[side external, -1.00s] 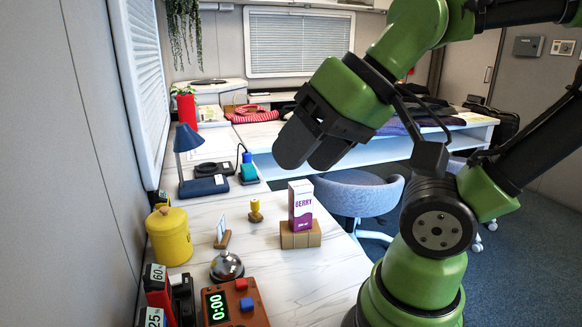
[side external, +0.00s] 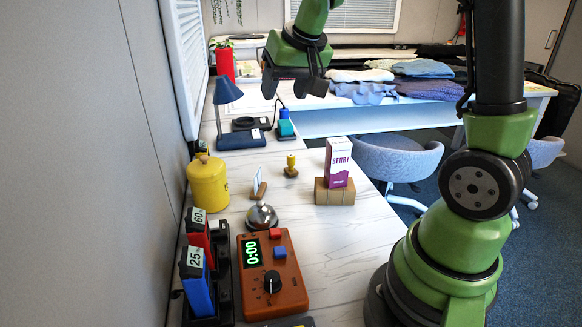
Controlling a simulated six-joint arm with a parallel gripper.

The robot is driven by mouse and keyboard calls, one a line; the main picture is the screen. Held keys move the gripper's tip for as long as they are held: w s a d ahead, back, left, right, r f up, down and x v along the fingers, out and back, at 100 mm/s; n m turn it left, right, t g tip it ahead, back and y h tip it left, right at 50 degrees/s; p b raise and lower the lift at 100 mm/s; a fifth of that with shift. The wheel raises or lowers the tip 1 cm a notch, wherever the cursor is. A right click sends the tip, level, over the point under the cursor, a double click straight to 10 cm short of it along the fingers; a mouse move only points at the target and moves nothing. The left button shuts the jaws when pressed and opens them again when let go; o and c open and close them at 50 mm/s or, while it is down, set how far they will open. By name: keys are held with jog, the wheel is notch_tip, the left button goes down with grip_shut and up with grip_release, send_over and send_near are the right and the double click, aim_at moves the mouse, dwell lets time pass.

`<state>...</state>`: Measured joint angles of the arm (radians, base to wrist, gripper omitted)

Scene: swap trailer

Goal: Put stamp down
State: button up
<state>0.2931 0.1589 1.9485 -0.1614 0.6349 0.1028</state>
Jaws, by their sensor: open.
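My gripper (side external: 292,90) hangs open and empty, high over the far part of the counter, above and behind the small items. A blue and teal block (side external: 286,125) stands beside the lamp base. Either could be the stamp; I cannot tell which. My gripper is apart from both.
Bare counter lies around the carton's block.

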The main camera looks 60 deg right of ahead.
jog(key=g+h, duration=0.1)
send_near(291, 156)
jog(key=a+r, duration=0.4)
jog(key=r, duration=0.1)
jog(key=shift+m+g, duration=0.5)
jog(key=shift+m, duration=0.1)
jog(key=d+f, duration=0.1)
jog(key=f, duration=0.2)
jog(key=w+d+f, duration=0.1)
jog(key=d+f, duration=0.1)
jog(key=f, duration=0.1)
jog(key=w+d+f, duration=0.1)
jog(key=f, duration=0.2)
jog(key=shift+d+f, duration=0.25)
jog(key=shift+d, duration=0.15)
jog(key=shift+x, duration=2.9)
jog(key=shift+d+r, duration=0.1)
jog(key=shift+d, duration=0.05)
jog(key=shift+c, duration=0.5)
grip_shut()
jog(key=shift+r, duration=0.1)
